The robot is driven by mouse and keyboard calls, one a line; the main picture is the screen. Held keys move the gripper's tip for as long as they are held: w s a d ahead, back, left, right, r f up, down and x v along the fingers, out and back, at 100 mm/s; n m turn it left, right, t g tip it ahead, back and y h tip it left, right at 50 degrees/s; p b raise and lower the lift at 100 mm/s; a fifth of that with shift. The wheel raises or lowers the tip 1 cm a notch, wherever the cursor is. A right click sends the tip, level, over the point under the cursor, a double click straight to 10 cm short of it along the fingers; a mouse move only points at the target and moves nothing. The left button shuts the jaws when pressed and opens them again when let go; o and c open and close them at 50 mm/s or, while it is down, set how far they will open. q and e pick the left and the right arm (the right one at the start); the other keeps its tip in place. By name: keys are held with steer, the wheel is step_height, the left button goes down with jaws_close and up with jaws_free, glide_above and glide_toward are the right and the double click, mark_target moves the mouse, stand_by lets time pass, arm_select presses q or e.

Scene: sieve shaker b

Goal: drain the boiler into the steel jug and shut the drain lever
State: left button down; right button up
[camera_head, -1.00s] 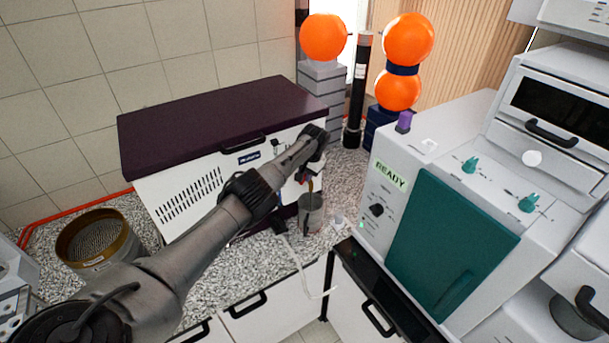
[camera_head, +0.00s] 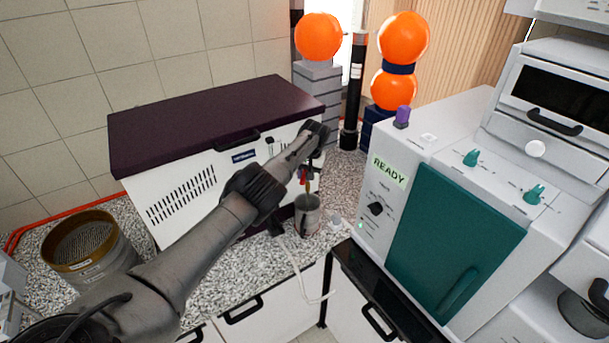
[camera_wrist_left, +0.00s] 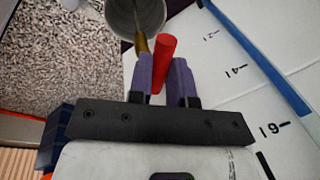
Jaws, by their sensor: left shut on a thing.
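The boiler (camera_head: 185,192) is a white box with a dark purple lid, standing on the speckled worktop. Its red drain lever (camera_wrist_left: 164,58) shows between the purple fingers of my left gripper (camera_wrist_left: 161,75), which is shut on it. In the head view, my left gripper (camera_head: 307,172) is small and partly hidden at the boiler's front right. The steel jug (camera_head: 307,217) stands upright just below it; its rim also shows in the wrist view (camera_wrist_left: 152,14). A thin brown-gold piece or stream (camera_wrist_left: 142,40) points to the jug's mouth; I cannot tell which.
A blue strip with a numbered scale (camera_wrist_left: 252,56) runs along the boiler's face. A brass-rimmed sieve (camera_head: 85,243) stands left. A white machine with a teal door (camera_head: 455,245) stands close on the right. A white cord (camera_head: 297,265) hangs over the worktop's front edge.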

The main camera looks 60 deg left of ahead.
arm_select(q)
steer(key=c, duration=1.1)
jaws_free()
steer(key=shift+o, duration=0.2)
step_height(320, 180, up, 14)
steer(key=w+d, duration=0.2)
steer(key=shift+f+p, duration=0.2)
steer(key=shift+p, duration=0.1)
